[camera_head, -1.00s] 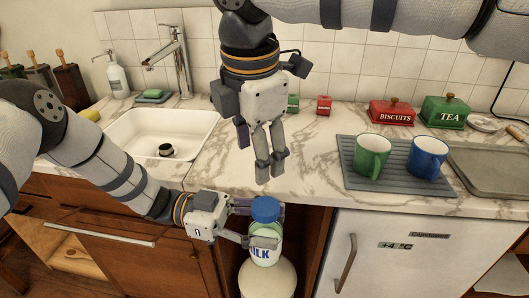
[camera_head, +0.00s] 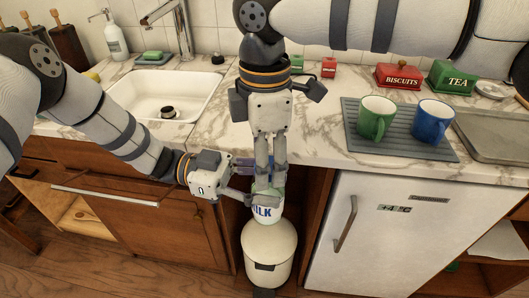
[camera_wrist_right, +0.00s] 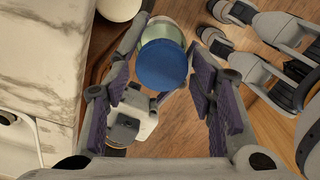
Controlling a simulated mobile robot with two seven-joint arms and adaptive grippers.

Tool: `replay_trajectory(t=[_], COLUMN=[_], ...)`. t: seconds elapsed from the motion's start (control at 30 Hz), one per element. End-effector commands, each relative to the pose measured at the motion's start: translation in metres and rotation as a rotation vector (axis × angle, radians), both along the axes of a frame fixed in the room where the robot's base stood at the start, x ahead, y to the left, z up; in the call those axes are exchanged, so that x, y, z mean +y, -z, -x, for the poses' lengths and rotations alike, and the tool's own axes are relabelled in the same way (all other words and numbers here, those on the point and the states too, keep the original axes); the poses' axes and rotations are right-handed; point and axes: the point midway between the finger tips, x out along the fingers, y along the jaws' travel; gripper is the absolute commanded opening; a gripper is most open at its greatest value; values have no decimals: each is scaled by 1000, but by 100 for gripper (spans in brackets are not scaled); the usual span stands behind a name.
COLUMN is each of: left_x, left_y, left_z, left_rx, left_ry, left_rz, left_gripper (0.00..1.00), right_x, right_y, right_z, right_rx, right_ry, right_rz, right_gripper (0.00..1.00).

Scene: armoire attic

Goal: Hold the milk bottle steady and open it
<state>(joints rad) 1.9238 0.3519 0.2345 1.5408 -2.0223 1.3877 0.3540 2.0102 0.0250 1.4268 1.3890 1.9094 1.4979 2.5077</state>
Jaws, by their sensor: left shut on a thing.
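The milk bottle (camera_head: 266,212) stands upright in front of the counter edge, above a white bin. My left gripper (camera_head: 254,190) is shut around its upper body from the left. My right gripper (camera_head: 269,183) points down over the bottle's top, and its fingers hide the cap in the head view. In the right wrist view the blue cap (camera_wrist_right: 162,64) sits between the open fingers of my right gripper (camera_wrist_right: 163,85), with gaps on both sides. The bottle's pale shoulder (camera_wrist_right: 163,30) shows behind the cap.
The white bin (camera_head: 268,250) stands below in the open gap between the wooden cabinet (camera_head: 150,225) and the white fridge (camera_head: 385,240). On the counter are a grey mat with a green mug (camera_head: 375,118) and a blue mug (camera_head: 432,120). The sink (camera_head: 165,95) is at left.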

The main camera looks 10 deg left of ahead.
Motion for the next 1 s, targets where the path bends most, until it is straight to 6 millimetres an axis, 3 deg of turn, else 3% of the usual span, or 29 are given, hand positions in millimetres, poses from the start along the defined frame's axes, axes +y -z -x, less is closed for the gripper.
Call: replay_trajectory(t=[0.03,0.17,0.33,0.43,0.57,1.0], left_x=[0,0,0,-1,-1,-1], left_y=[-1,-1,-1,-1,-1,-1], left_z=[0,0,0,1,1,1], left_rx=[-1,-1,-1,-1,-1,-1], left_ry=[0,1,2,3,4,6], left_rz=[1,2,2,2,2,3], left_gripper=[0,0,0,0,0,0], right_x=[0,0,0,0,-2,-10], right_y=[0,0,-1,-1,-1,-2], right_z=[0,0,0,0,2,0], right_rx=[-1,-1,-3,-4,-6,-13], right_ry=[0,0,-19,-179,-634,-2348], right_rz=[0,0,-1,-3,-4,-15], right_gripper=[34,4,3,3,3,3])
